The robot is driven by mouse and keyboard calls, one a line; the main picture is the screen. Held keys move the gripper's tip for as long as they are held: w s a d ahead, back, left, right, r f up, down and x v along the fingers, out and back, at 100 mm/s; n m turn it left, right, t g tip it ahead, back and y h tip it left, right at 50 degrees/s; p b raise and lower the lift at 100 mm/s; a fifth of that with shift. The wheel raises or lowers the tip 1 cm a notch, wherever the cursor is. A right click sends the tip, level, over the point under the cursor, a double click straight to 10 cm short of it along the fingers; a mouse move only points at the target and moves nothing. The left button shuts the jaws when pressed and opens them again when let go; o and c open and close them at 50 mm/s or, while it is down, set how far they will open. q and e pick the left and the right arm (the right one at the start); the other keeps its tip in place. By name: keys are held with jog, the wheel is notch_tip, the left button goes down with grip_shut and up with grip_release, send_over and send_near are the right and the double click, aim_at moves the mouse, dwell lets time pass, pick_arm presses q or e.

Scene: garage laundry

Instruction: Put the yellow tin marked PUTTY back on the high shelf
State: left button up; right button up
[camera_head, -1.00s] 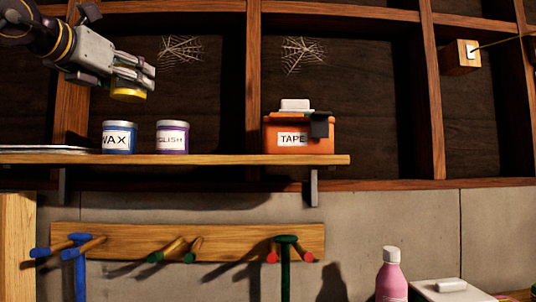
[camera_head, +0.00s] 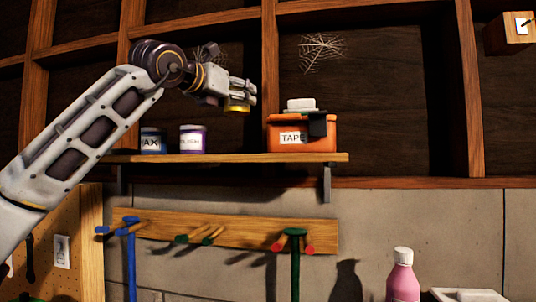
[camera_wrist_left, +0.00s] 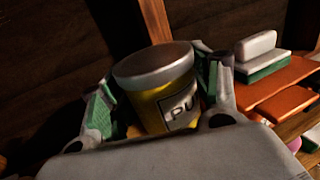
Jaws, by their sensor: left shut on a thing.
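The yellow tin marked PUTTY (camera_wrist_left: 160,90) is between the green-padded fingers of my left gripper (camera_wrist_left: 158,100) in the left wrist view. Its silver rim and brownish top show, and part of the label reads "PU". In the head view my left gripper (camera_head: 240,93) holds the tin above the high shelf (camera_head: 230,158), and only a yellow bit of the tin (camera_head: 237,107) shows below the fingers. The tin is clear of the shelf, between the purple-labelled tin and the orange TAPE box. My right gripper is not in view.
On the shelf stand a blue WAX tin (camera_head: 152,141), a purple-labelled tin (camera_head: 193,139) and an orange TAPE box (camera_head: 300,133) with a white-topped item on it. Bare shelf shows between the purple tin and the box. A peg rail (camera_head: 250,233) hangs below.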

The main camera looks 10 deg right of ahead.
aim_at(237, 114)
pick_arm(q)
jog(key=shift+d, duration=0.15)
jog(key=shift+w+f, duration=0.1)
jog(key=shift+w, duration=0.05)
jog(key=shift+f, duration=0.7)
notch_tip(237, 114, down, 3)
jog(key=shift+f+p, duration=0.2)
jog(key=shift+p, duration=0.1)
jog(key=shift+f, duration=0.45)
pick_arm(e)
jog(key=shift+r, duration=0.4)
pick_arm(q)
jog(key=shift+f, duration=0.1)
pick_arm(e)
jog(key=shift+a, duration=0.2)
